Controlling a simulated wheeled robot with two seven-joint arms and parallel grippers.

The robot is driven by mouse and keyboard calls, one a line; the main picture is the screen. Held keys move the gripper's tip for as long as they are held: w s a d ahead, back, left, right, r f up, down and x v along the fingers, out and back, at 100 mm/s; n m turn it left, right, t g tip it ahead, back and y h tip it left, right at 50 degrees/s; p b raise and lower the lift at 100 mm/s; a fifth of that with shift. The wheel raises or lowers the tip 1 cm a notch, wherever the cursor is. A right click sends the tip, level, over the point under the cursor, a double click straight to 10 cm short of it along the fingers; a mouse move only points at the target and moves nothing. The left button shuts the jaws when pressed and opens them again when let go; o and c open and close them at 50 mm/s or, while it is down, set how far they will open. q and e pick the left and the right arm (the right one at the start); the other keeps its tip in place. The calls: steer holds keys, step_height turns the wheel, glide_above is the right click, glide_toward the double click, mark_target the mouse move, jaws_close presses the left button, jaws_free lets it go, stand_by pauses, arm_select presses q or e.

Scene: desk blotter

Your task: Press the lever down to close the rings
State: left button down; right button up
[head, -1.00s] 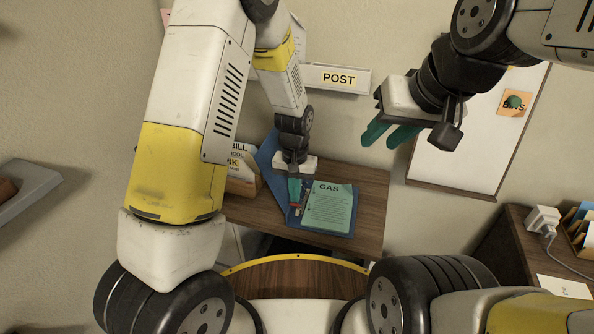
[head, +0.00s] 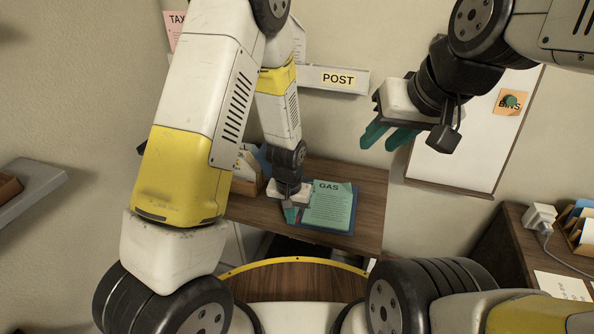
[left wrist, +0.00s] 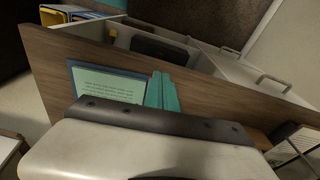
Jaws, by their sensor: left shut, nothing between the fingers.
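A blue binder (head: 350,226) lies on the wooden desk, with a green sheet headed GAS (head: 328,205) on it. The sheet also shows in the left wrist view (left wrist: 108,86). My left gripper (head: 290,214) points down at the left edge of the sheet, over the binder's ring side. Its teal fingers (left wrist: 162,92) are together with nothing between them. The lever and rings cannot be made out; my gripper and wrist cover that area. I cannot tell whether the fingertips touch anything. My right gripper (head: 383,137) is raised at the upper right, its teal fingers apart and empty.
A letter box (head: 246,180) with papers stands left of the binder, close to my left forearm. A POST shelf (head: 335,80) and a whiteboard (head: 458,150) are on the wall. The desk (head: 369,195) is clear right of the binder.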

arm_select(q)
steer(key=shift+w, duration=0.1)
steer(key=shift+w+d+r, duration=0.15)
steer(key=shift+w+d, duration=0.05)
steer(key=shift+w, duration=0.45)
steer(key=shift+w+r, duration=0.1)
steer(key=shift+r, duration=0.2)
step_height(320, 180, up, 4)
steer(key=shift+r, duration=0.25)
steer(key=s+a+r, duration=0.1)
steer(key=s+r, duration=0.5)
steer(key=shift+a+r, duration=0.2)
